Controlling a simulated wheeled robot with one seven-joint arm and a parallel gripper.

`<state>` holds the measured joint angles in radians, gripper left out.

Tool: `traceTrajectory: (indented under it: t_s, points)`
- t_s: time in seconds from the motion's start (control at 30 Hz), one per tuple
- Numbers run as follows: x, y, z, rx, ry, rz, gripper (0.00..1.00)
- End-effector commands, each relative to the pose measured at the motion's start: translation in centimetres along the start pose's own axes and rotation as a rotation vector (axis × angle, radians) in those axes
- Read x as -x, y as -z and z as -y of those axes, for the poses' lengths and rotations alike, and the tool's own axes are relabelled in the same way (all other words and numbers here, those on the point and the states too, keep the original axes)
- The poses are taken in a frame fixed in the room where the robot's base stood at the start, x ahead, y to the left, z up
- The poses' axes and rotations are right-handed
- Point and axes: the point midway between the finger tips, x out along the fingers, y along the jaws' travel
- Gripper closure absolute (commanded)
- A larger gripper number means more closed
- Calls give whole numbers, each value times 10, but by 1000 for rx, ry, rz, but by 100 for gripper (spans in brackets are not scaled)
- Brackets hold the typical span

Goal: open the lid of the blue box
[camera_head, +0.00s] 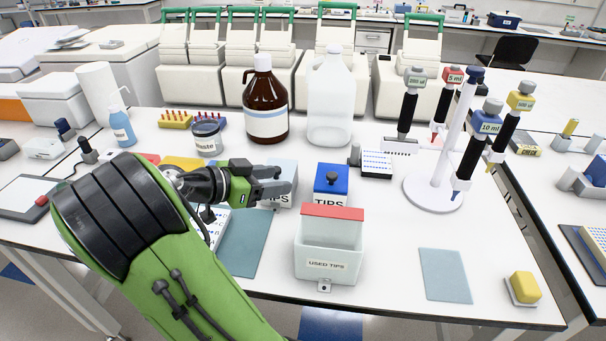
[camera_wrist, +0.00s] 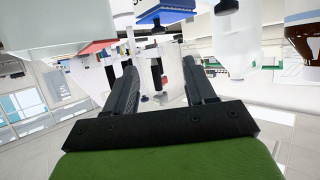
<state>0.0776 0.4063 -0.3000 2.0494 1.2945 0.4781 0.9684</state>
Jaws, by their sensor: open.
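The blue box (camera_head: 331,200) stands on the white bench, with a white front marked TIPS. Its blue lid (camera_head: 330,183) carries a dark knob and looks shut. My gripper (camera_head: 284,181) is to the left of the blue box, apart from it, with its fingers pointing right. In the wrist view, which looks turned over, the two dark fingers (camera_wrist: 163,78) are spread with nothing between them.
A USED TIPS bin (camera_head: 326,262) with a red top edge stands in front of the blue box. Another TIPS box (camera_head: 280,197) is partly hidden under my gripper. A clear jug (camera_head: 330,105) and brown bottle (camera_head: 265,100) stand behind. A pipette stand (camera_head: 433,192) is at right.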

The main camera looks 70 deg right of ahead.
Motion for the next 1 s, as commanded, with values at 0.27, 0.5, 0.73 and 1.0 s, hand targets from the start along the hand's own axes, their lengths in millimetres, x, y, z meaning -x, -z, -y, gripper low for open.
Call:
traceTrajectory:
  t_s: [0.27, 0.5, 0.73, 1.0]
  points:
    - [-64, -2, -2, 0, -6, 2, 45]
    - [-122, -2, -1, 1, -3, 2, 45]
    - [-151, -1, 0, 3, 1, 3, 45]
    - [-152, -1, 0, 3, 3, 4, 47]
